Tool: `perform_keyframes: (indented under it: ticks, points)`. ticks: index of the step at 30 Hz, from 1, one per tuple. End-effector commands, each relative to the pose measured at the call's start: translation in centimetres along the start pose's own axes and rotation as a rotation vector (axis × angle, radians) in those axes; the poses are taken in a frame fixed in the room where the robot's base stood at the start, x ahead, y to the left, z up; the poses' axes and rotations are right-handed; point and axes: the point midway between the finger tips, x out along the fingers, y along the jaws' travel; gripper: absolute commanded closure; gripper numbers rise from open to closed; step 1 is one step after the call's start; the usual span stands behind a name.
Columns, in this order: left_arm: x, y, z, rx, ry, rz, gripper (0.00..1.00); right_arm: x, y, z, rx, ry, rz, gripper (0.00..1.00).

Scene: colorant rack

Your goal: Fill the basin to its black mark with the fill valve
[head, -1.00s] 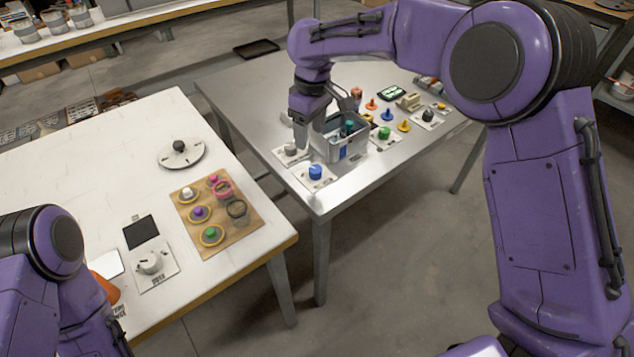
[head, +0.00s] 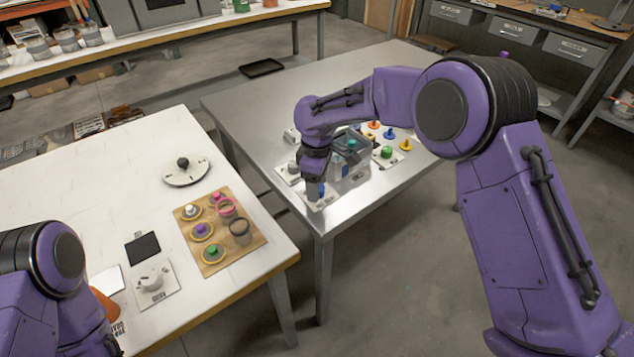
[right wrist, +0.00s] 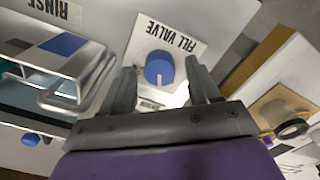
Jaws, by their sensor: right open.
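The fill valve is a blue round knob (right wrist: 159,68) with a pale pointer line, on a white plate (right wrist: 185,25) lettered FILL VALVE. In the right wrist view it sits between the two fingers of my open right gripper (right wrist: 159,82), with a gap on each side. In the head view my right gripper (head: 315,187) points down over the valve plate (head: 327,198) at the metal table's near corner and mostly hides the knob. The grey basin (head: 347,170) stands just behind, partly covered by my arm. Its black mark cannot be made out clearly. My left gripper is out of view.
The basin's metal handle (right wrist: 62,100) is close to my right gripper's left finger. A RINSE plate (right wrist: 50,12) lies beyond. The white table (head: 90,190) with a brown board (head: 188,240) is at left.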

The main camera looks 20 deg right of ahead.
Motion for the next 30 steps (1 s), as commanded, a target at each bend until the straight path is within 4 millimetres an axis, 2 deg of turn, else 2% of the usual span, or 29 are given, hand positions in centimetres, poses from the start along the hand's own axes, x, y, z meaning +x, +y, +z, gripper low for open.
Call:
perform_keyframes:
  ticks: [2,7,11,15,20,24,30]
  points:
    - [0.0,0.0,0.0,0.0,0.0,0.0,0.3,0.0,0.0,0.0,0.0,0.0,0.0,0.39]
    - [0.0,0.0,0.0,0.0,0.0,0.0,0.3,0.0,0.0,0.0,0.0,0.0,0.0,0.94]
    - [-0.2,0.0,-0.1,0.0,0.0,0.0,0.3,-0.2,0.0,0.0,-0.007,0.0,-0.001,0.95]
    - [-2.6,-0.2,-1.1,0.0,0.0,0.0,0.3,-0.9,-0.1,0.0,-0.119,0.0,-0.005,0.95]
    - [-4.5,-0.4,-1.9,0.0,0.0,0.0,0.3,-0.7,-0.1,0.0,-0.313,0.0,-0.005,0.95]
    - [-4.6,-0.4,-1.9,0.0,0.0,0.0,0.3,-0.2,-0.1,0.0,-0.385,0.001,-0.001,0.95]
    - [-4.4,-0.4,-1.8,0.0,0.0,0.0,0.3,-0.1,-0.1,0.0,-0.386,0.001,0.0,0.95]
